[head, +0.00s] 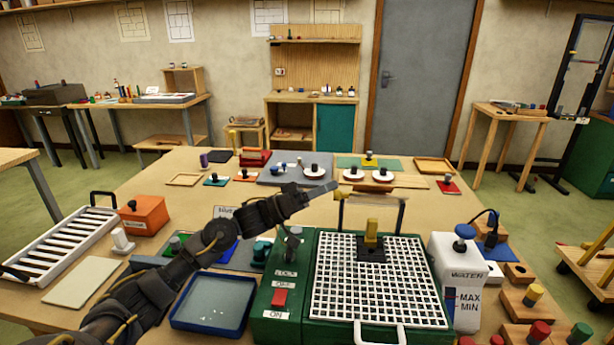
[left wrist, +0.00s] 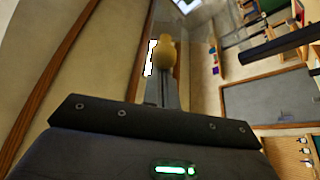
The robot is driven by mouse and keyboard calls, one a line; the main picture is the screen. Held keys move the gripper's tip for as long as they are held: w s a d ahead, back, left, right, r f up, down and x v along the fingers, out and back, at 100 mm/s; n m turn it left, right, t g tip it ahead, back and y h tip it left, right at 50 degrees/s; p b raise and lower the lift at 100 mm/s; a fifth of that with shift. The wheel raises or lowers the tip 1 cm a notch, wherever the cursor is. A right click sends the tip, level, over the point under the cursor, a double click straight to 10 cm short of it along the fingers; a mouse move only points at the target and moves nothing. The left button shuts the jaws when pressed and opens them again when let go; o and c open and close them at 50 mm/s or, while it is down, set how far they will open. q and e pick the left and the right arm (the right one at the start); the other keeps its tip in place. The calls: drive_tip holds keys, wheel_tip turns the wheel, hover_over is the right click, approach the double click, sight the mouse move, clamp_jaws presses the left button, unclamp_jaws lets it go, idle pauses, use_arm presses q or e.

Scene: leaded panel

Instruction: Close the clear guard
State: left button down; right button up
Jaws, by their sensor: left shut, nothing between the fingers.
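The clear guard (head: 372,212) stands raised at the back of the green grinder (head: 290,250), a see-through pane in a thin frame with yellowish corners. The grinder has a white grid top (head: 345,290) with a yellow-handled black block (head: 371,242) on it. My left gripper (head: 330,187) is shut and empty, reaching in from the left near the guard's upper left corner; I cannot tell whether it touches. In the left wrist view a rounded yellow piece (left wrist: 163,53) shows at the end of the grey fingers (left wrist: 168,92). My right gripper is not in view.
A white handle (head: 380,332) sticks up at the grinder's front. Behind the guard are a green mat (head: 345,162) and white discs (head: 383,175).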

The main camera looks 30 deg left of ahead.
use_arm(q)
drive_tip(key=shift+s+d+f+m+g+h, duration=0.15)
drive_tip(key=shift+s+f+m+g+h, duration=0.15)
drive_tip(key=shift+s+f+m, duration=0.45)
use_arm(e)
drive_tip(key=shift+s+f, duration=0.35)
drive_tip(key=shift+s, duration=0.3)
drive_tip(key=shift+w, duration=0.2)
use_arm(q)
drive_tip(key=shift+r, duration=0.1)
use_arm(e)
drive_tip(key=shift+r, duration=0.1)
use_arm(q)
wheel_tip(320, 180, up, 4)
drive_tip(key=w+a+r+p, duration=0.1)
drive_tip(key=p, duration=0.3)
drive_tip(key=f+b+v, duration=0.1)
drive_tip(key=b+v, duration=0.4)
drive_tip(key=v, duration=0.5)
drive_tip(key=shift+w+f, duration=0.25)
drive_tip(key=shift+f, duration=0.1)
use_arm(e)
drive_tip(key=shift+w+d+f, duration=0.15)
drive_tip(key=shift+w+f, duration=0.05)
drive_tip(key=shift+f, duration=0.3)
